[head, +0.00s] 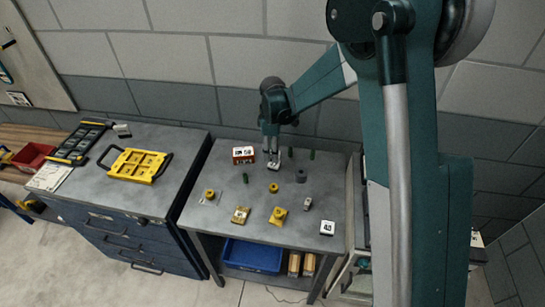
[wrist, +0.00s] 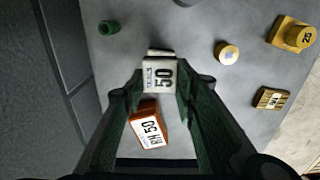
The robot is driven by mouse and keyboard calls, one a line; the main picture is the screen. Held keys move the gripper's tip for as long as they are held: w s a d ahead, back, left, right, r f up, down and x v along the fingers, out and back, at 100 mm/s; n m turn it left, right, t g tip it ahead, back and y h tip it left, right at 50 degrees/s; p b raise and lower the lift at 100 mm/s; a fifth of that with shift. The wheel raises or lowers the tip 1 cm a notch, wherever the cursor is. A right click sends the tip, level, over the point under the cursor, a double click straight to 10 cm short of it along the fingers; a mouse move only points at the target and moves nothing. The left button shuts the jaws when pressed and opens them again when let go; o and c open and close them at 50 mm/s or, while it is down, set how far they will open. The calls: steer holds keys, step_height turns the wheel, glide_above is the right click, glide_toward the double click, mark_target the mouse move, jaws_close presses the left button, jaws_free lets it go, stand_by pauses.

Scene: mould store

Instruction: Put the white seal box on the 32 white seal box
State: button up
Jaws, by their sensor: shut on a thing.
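My gripper (head: 271,152) is over the back of the grey middle table. It is shut on a white seal box (wrist: 159,76) marked 50, which sits between the green fingers in the wrist view. In the head view this white box (head: 273,162) is small below the fingers; whether it touches the table is unclear. A pale strip (wrist: 160,52) shows just beyond it, and I cannot tell if it is a separate piece. A white box (head: 327,228) that appears to read 40 stands at the table's front right. I cannot read a 32 on any box.
An orange-and-white box (wrist: 149,126) marked RN 50 is close beside the held box, also in the head view (head: 243,155). Yellow parts (head: 278,214), a grey cylinder (head: 301,176) and green pegs stand around. A small pale item (head: 308,203) is near the right side.

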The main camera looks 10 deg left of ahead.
steer(key=shift+f, duration=1.45)
steer(key=shift+f, duration=0.15)
steer(key=o, duration=0.9)
steer(key=shift+c, duration=0.2)
steer(key=shift+r, duration=0.2)
step_height(320, 180, up, 12)
